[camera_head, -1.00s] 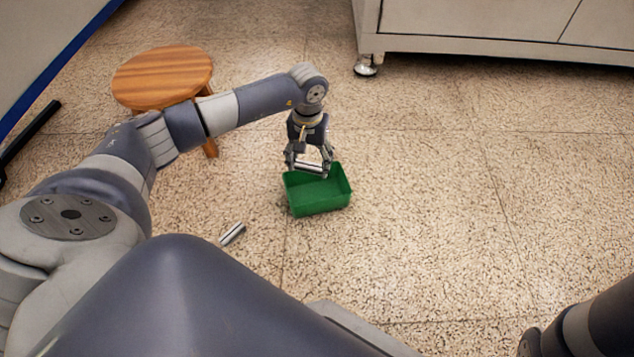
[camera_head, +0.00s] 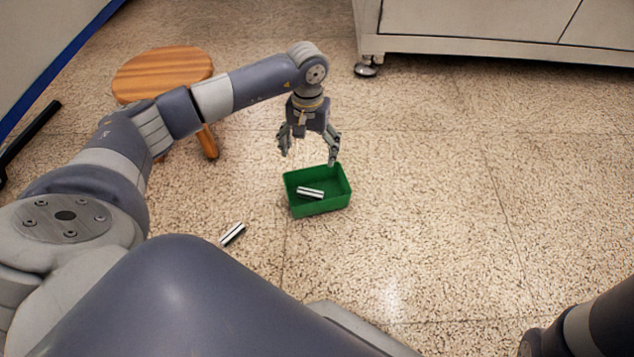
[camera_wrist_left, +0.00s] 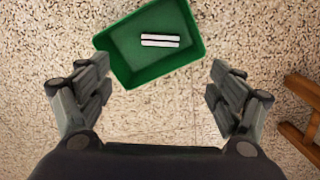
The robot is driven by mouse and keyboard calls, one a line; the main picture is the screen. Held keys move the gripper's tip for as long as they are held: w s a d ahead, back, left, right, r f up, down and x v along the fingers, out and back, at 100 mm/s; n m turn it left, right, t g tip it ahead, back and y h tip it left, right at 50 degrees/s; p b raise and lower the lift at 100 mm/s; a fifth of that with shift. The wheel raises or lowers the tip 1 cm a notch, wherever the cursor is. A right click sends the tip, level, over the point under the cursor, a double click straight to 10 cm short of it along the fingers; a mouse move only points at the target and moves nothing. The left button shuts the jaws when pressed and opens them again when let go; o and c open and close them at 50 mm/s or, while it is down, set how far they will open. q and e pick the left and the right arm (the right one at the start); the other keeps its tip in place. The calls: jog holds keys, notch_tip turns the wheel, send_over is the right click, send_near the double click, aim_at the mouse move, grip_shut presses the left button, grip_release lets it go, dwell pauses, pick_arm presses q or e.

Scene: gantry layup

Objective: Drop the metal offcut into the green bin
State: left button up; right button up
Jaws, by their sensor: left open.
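The metal offcut (camera_head: 310,193), a short shiny piece, lies inside the green bin (camera_head: 335,203) on the floor. In the left wrist view the offcut (camera_wrist_left: 160,40) shows on the bin's floor, inside the walls of the bin (camera_wrist_left: 150,82). A second similar metal piece (camera_head: 232,235) lies on the floor to the left of the bin and nearer to me. My left gripper (camera_head: 309,158) is open and empty above the bin's far side. Its spread fingers (camera_wrist_left: 158,95) show in the left wrist view, apart from the bin. My right gripper is not in view.
A round wooden stool (camera_head: 163,72) stands behind my left arm; its leg (camera_wrist_left: 300,115) shows in the left wrist view. A grey cabinet (camera_head: 480,30) with a metal foot stands at the back right. The speckled floor right of the bin is clear.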

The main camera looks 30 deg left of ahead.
pick_arm(q)
notch_tip(320, 180, up, 8)
jog(key=shift+f, duration=0.2)
dwell(0.3)
